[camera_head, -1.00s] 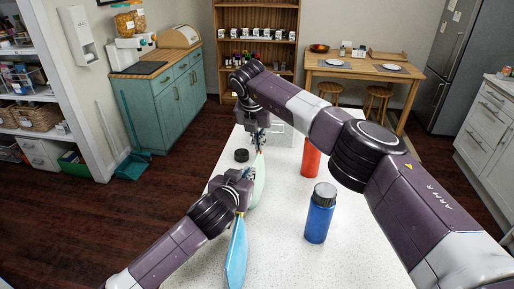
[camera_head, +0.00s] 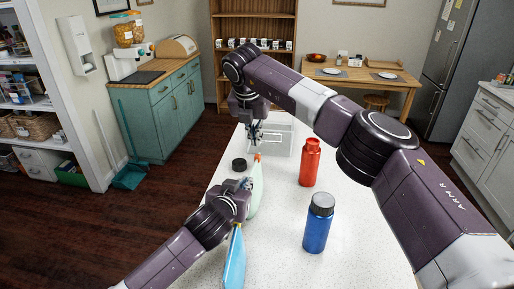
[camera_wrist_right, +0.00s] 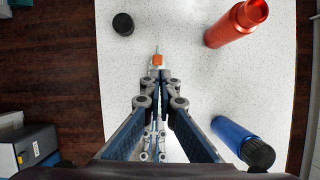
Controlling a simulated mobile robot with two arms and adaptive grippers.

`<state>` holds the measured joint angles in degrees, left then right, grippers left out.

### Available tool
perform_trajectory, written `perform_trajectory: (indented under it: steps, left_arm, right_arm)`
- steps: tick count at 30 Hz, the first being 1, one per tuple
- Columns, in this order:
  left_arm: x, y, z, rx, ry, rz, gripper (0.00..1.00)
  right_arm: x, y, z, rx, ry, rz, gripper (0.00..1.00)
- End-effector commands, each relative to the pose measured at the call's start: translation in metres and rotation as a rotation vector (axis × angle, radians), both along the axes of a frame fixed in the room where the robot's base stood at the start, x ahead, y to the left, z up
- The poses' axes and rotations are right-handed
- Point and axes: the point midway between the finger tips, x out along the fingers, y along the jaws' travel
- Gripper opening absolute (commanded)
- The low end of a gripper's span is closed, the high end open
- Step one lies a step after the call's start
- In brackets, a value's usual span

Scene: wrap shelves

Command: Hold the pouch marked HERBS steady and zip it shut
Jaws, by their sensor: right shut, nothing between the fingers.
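A pale green pouch (camera_head: 256,192) stands upright, nearly edge-on, on the white table; no lettering is readable. Its orange slider (camera_head: 257,157) sits at the far end of the top edge and also shows in the right wrist view (camera_wrist_right: 158,60). My left gripper (camera_head: 243,185) appears shut on the near upper part of this pouch. My right gripper (camera_head: 254,141) is shut and empty, beyond the slider in the head view and apart from it. Its closed fingers (camera_wrist_right: 159,77) fill the middle of the wrist view and hide much of the pouch.
A blue pouch (camera_head: 235,262) stands nearer on the table's left side. A red bottle (camera_head: 310,163) and a blue bottle (camera_head: 318,226) stand to the right. A black round lid (camera_head: 239,164) lies left of the slider. A clear bin (camera_head: 283,138) is at the far end.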

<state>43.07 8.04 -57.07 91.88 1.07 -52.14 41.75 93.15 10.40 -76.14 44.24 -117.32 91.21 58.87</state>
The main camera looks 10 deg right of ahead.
Motion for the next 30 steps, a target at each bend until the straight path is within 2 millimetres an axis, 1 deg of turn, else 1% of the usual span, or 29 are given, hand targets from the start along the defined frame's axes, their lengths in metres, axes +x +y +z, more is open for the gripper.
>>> perform_trajectory:
  steps: [1,4,5,8,12,13,17,27,30]
  left_arm:
    - [0.000,0.000,0.000,0.000,0.000,0.000,0.00]
    - [0.000,0.000,0.000,0.000,0.000,0.000,0.00]
    - [0.000,0.000,0.000,0.000,0.000,0.000,0.00]
    - [0.000,0.000,0.000,0.000,0.000,0.000,0.00]
    - [0.000,0.000,0.000,0.000,0.000,0.000,0.00]
    - [0.000,0.000,0.000,0.000,0.000,0.000,0.00]
    - [0.000,0.000,0.000,0.000,0.000,0.000,0.00]
    - [0.000,0.000,0.000,0.000,0.000,0.000,0.00]
    - [0.000,0.000,0.000,0.000,0.000,0.000,0.00]
  right_arm:
    - [-0.002,0.001,0.009,0.000,-0.004,0.001,0.00]
    - [-0.006,0.003,0.019,0.001,-0.001,-0.001,0.00]
    - [-0.007,0.004,0.022,0.001,-0.001,-0.001,0.02]
    - [-0.007,0.009,0.030,-0.004,-0.009,-0.001,0.13]
    - [-0.006,0.008,0.027,-0.005,-0.008,-0.004,0.29]
    - [-0.005,0.008,0.025,-0.005,-0.008,-0.004,0.32]
    - [0.000,0.004,0.007,-0.006,-0.006,-0.003,0.32]
    - [0.024,-0.008,-0.057,-0.005,-0.006,-0.004,0.32]
    - [0.028,-0.010,-0.067,-0.005,-0.008,-0.004,0.32]
